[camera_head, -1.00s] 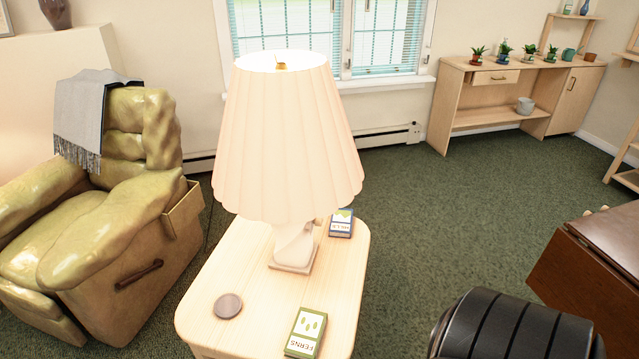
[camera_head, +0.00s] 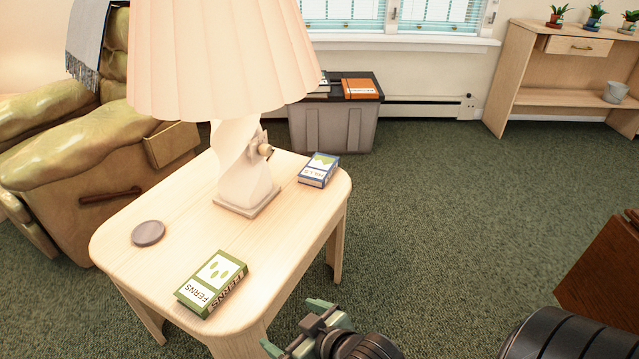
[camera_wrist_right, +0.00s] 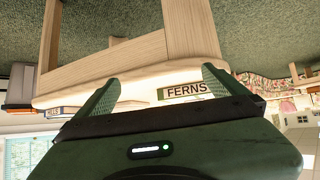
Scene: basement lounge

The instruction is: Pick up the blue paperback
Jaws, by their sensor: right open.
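The blue paperback (camera_head: 319,170) lies flat on the far right corner of the light wood side table (camera_head: 120,238), right of the lamp base. My right gripper (camera_head: 292,326) is open and empty, low in front of the table's near right side and apart from the book. In the right wrist view, the fingers of my right gripper (camera_wrist_right: 160,92) point toward the table edge, with the green FERNS book (camera_wrist_right: 188,91) between them in the picture. That view appears upside down. My left gripper is not in view.
The green FERNS book (camera_head: 212,283) lies at the table's near edge. A round dark coaster (camera_head: 148,233) and a large lamp (camera_head: 240,165) also stand on the table. A grey bin (camera_head: 332,127) is behind it, an armchair (camera_head: 95,150) left.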

